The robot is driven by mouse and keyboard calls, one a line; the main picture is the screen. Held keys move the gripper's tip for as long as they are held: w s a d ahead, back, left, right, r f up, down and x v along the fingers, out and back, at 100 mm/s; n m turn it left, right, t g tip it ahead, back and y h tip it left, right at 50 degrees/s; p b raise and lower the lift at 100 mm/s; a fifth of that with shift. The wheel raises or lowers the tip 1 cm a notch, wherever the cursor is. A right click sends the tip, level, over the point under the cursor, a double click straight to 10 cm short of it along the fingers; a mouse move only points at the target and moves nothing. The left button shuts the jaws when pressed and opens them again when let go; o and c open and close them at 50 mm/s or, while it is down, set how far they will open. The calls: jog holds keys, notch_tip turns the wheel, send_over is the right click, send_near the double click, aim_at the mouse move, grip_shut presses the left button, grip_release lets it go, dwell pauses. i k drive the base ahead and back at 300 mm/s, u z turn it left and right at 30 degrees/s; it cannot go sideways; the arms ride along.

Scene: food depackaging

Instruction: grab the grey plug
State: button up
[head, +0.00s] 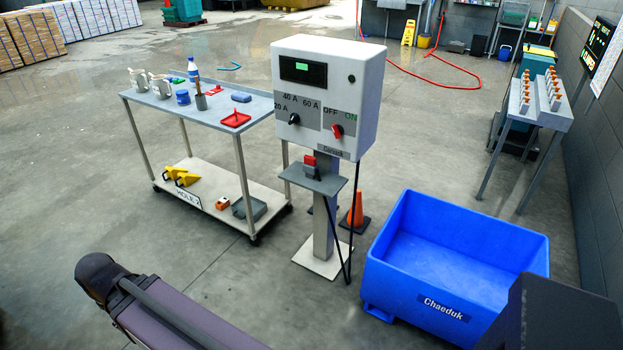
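A small dark grey plug (311,173) with a red part sits on the grey shelf (327,181) of the charger post. It is small in the picture, so I cannot tell how it is seated or whether the black cable joins it. The charger box (327,95) above is pale grey, with a green-lit display, a black knob and a red switch. Part of my arm shows at the lower left, well apart from the shelf. My gripper is not in view.
A blue "Chaeduk" bin (455,306) stands right of the post. An orange cone (357,215) stands behind it. A black cable (349,225) hangs to the floor. A two-level cart (267,108) with several items stands left. The floor in front of the cart is clear.

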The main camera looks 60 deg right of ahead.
aim_at(310, 166)
jog(key=k, duration=1.1)
jog(key=z, duration=2.1)
jog(key=i, duration=1.05)
jog(key=u, duration=0.05)
